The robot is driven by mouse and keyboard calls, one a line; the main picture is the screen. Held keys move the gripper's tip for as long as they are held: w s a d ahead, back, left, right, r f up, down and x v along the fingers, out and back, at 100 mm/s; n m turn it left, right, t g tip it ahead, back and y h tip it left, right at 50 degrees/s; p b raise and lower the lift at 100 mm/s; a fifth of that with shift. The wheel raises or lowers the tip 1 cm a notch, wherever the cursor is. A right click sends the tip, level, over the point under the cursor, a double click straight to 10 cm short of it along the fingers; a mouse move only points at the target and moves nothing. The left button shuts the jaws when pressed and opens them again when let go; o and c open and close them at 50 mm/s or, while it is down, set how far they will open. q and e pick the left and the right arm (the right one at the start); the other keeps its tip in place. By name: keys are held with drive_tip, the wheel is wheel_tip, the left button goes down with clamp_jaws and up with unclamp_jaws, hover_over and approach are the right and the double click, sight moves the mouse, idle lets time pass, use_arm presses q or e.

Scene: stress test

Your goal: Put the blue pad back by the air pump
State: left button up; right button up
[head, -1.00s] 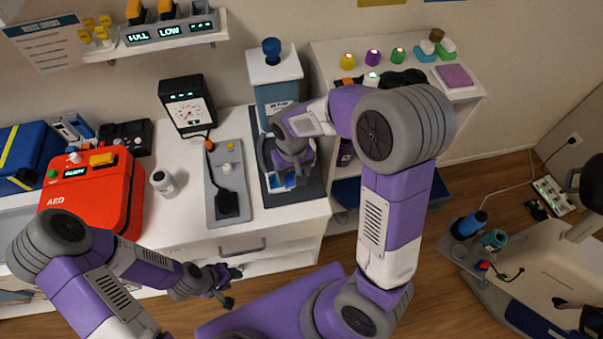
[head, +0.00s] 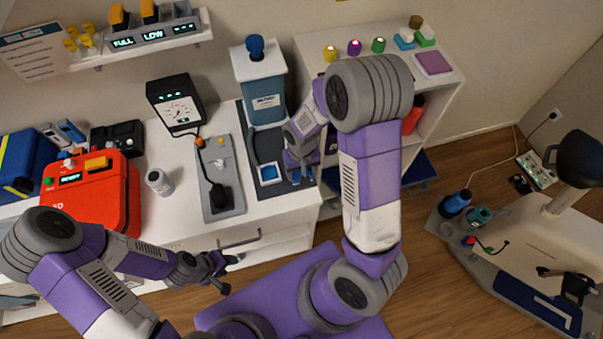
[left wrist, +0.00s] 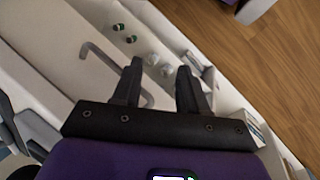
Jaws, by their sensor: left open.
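A small blue pad (head: 268,174) with a pale edge lies on the dark mat (head: 271,192) on the counter. The tall grey-blue unit with a blue knob (head: 262,90), which may be the air pump, stands just behind it; its label is too small to read. My right gripper (head: 302,176) is just right of the pad, near the mat's right edge. Bluish patches show at its fingertips, and I cannot tell whether it is open or shut. My left gripper (head: 222,274) is open and empty in front of the counter; its spread fingers show in the left wrist view (left wrist: 157,88).
A shelf unit (head: 455,75) stands at right. A drawer handle (head: 240,240) juts out below the counter.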

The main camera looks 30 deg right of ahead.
sight(301, 173)
wheel_tip(301, 173, down, 2)
drive_tip(key=shift+w, duration=0.1)
drive_tip(key=shift+f+b, duration=0.2)
drive_tip(key=shift+b, duration=0.1)
drive_tip(key=o, duration=1)
drive_tip(key=shift+r, duration=0.1)
drive_tip(key=shift+r, duration=0.1)
drive_tip(key=shift+r+p, duration=0.35)
wheel_tip(301, 173, up, 12)
drive_tip(key=p, duration=0.1)
drive_tip(key=shift+f+p, duration=0.25)
drive_tip(key=shift+p, duration=0.15)
